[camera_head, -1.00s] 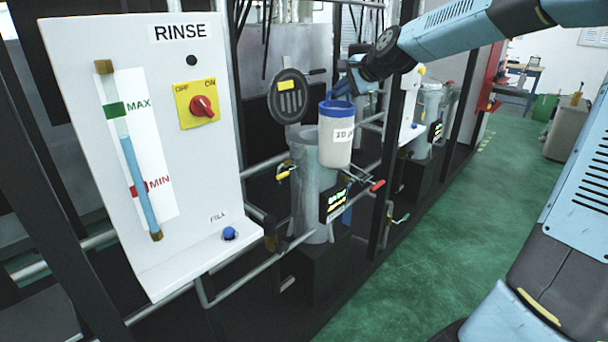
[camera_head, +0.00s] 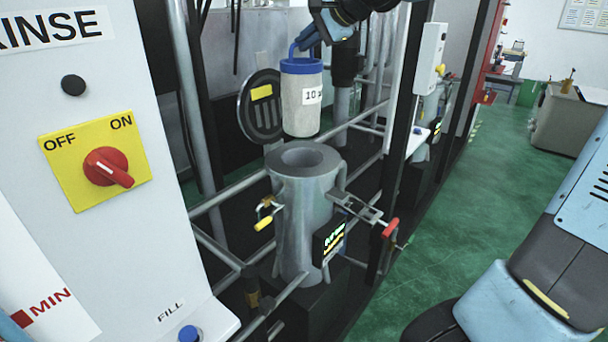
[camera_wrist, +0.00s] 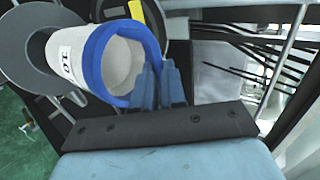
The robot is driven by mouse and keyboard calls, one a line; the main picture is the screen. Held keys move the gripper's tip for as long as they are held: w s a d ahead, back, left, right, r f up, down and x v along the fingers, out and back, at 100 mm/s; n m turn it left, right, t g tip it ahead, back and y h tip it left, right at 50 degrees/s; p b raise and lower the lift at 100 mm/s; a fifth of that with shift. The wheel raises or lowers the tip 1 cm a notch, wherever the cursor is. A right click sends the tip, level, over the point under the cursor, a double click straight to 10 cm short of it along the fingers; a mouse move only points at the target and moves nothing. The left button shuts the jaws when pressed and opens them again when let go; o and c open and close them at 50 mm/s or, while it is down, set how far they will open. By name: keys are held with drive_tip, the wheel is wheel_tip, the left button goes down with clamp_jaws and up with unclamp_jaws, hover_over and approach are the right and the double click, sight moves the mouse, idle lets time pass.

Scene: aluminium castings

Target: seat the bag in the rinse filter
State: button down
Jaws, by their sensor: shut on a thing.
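The filter bag (camera_head: 301,105) is a white cylinder with a blue rim and handle and a label reading "10". It hangs upright from my gripper (camera_head: 303,45), whose fingers are shut on the blue handle. In the wrist view the blue rim of the bag (camera_wrist: 97,28) is beside my blue fingers (camera_wrist: 157,85). The rinse filter housing (camera_head: 300,210) is a grey metal cylinder with an open round top. The bag is above this opening, apart from it. The round lid (camera_head: 260,125) with a yellow label stands swung open behind the housing.
A white RINSE panel (camera_head: 120,240) with a red OFF/ON knob (camera_head: 107,166) stands at the left.

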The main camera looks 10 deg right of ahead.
wheel_tip(320, 180, down, 28)
drive_tip(key=shift+r, duration=0.2)
idle(0.5)
drive_tip(key=c, duration=1.4)
unclamp_jaws()
drive_tip(key=shift+o, duration=1)
drive_tip(key=v, duration=1.2)
drive_tip(key=shift+s, duration=0.1)
